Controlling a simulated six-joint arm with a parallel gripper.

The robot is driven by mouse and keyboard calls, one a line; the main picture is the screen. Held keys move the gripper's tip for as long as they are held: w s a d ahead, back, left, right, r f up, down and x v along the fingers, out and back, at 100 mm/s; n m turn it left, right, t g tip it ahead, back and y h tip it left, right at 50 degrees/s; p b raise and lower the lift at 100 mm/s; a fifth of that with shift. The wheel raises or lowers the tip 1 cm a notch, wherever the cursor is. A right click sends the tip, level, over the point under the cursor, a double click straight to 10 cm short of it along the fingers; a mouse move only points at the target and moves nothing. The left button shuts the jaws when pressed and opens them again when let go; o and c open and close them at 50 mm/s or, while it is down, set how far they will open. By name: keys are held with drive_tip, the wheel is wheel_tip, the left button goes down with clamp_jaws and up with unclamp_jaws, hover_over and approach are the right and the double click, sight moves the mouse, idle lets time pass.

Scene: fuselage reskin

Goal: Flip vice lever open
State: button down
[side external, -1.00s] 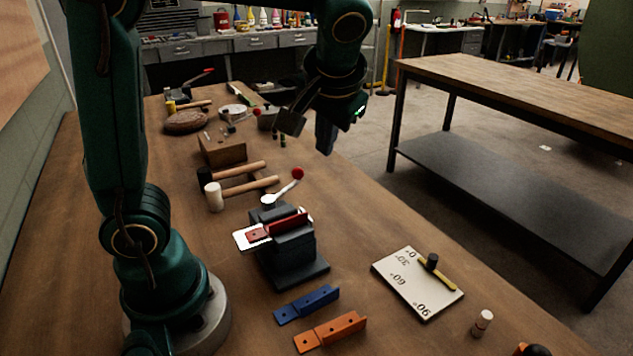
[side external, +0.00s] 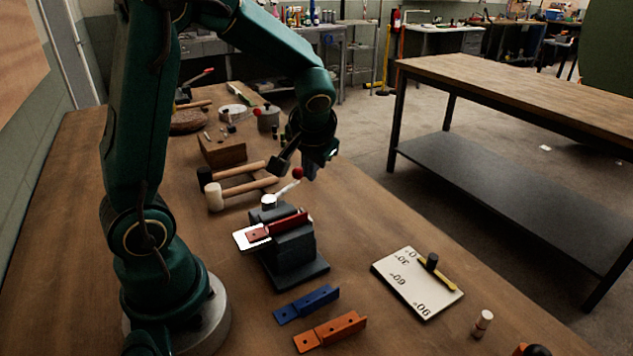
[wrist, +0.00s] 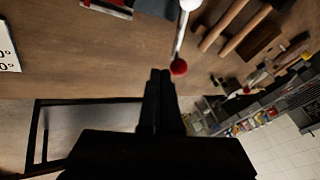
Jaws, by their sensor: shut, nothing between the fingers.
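The dark grey vice (side external: 288,255) stands on the wooden bench, with a red bracket (side external: 287,222) and a white plate (side external: 245,240) at its top. Its lever (side external: 284,192) is a white arm ending in a red ball, slanting up to the right from a white pivot. In the wrist view the red ball (wrist: 179,68) is just beyond and right of the fingertips. My gripper (side external: 312,174) is beside the red ball in the side view, just right of it; whether they touch cannot be told. My gripper (wrist: 160,76) is shut and empty in the wrist view.
Two mallets (side external: 240,190) lie behind the vice, near a wooden block (side external: 222,152). Blue (side external: 307,303) and orange (side external: 330,331) brackets lie in front. A white angle board (side external: 405,290) lies at right.

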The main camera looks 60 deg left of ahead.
drive_tip(key=shift+s+a+f, duration=0.1)
drive_tip(key=shift+a+f, duration=0.05)
drive_tip(key=shift+a, duration=0.3)
drive_tip(key=shift+a, duration=0.15)
drive_tip(key=a+n, duration=0.1)
drive_tip(key=n+g, duration=0.1)
drive_tip(key=shift+s+a+n+g, duration=0.1)
drive_tip(key=shift+a+n+g, duration=0.2)
drive_tip(key=shift+a+n, duration=0.1)
drive_tip(key=s+a+n+g+h, duration=0.1)
drive_tip(key=s+a+n+g, duration=0.4)
drive_tip(key=n, duration=0.5)
drive_tip(key=shift+a+n+g, duration=0.2)
drive_tip(key=shift+n+g, duration=0.1)
drive_tip(key=shift+n, duration=0.1)
drive_tip(key=shift+s, duration=0.1)
